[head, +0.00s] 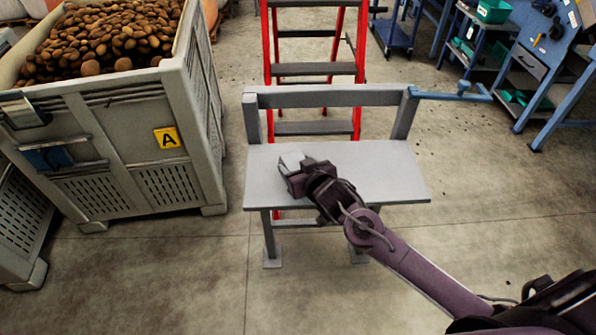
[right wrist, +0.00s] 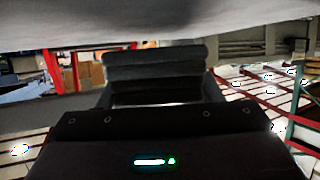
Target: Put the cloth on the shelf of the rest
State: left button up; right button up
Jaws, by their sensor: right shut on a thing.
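The rest is a grey stand with a flat shelf (head: 375,172) and a raised back rail. My right gripper (head: 294,178) is over the left part of the shelf in the head view. It is shut on the cloth (head: 291,160), a small pale grey folded piece at its tip. Whether the cloth touches the shelf I cannot tell. My left gripper is not in view.
A crate (head: 130,140) full of potatoes stands left of the rest. A red ladder (head: 267,40) is behind it. A blue arm (head: 450,96) sticks out from the rail's right end. Blue benches (head: 555,70) stand at the back right. The shelf's right part is bare.

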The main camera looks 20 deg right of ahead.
jog(key=shift+f, duration=1.05)
jog(key=shift+f, duration=0.1)
jog(key=o, duration=1)
jog(key=v, duration=1.2)
